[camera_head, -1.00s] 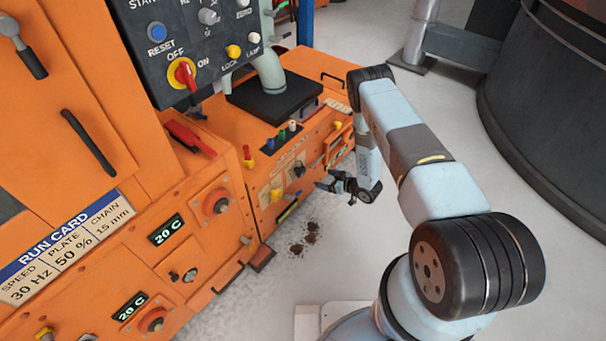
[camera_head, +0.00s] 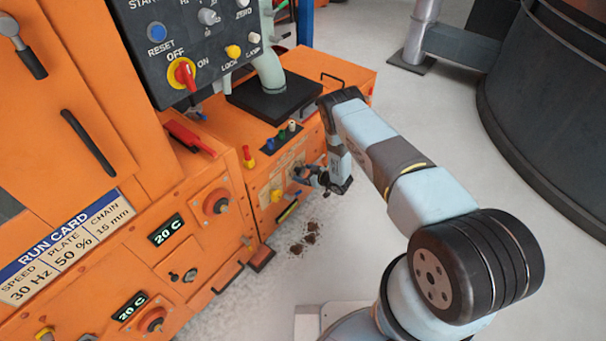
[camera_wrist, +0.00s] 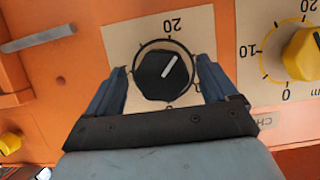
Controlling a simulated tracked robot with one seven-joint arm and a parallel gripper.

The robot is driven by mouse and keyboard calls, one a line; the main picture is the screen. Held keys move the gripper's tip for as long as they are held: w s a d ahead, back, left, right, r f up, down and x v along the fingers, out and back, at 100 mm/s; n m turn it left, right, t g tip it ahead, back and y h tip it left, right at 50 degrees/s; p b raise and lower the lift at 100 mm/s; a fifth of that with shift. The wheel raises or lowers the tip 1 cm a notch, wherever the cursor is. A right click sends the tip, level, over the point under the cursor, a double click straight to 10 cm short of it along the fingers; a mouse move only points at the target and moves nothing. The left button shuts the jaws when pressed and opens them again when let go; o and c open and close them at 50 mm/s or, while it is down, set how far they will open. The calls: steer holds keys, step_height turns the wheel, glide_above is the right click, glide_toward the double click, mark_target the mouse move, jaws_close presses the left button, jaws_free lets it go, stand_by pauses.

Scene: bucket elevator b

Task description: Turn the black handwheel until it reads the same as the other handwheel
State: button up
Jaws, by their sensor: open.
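The black handwheel (camera_wrist: 152,80) sits on a cream dial plate in the wrist view, its white pointer line slanting up and right. The scale print is upside down; 20 is above the wheel, the lower part is partly covered. My gripper (camera_wrist: 161,78) is open, its fingers on either side of the black handwheel; I cannot tell whether they touch it. In the head view my gripper (camera_head: 311,177) is at the orange front panel, near the yellow handwheel (camera_head: 276,195).
A bar handle (camera_wrist: 38,39) and a yellow knob (camera_wrist: 10,143) are left of the dial in the wrist view. The control box (camera_head: 205,45) hangs over the orange machine. Several small coloured knobs stand on the ledge above the dials.

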steer(key=shift+w+a+f, duration=0.1)
steer(key=shift+a, duration=0.05)
steer(key=c, duration=1)
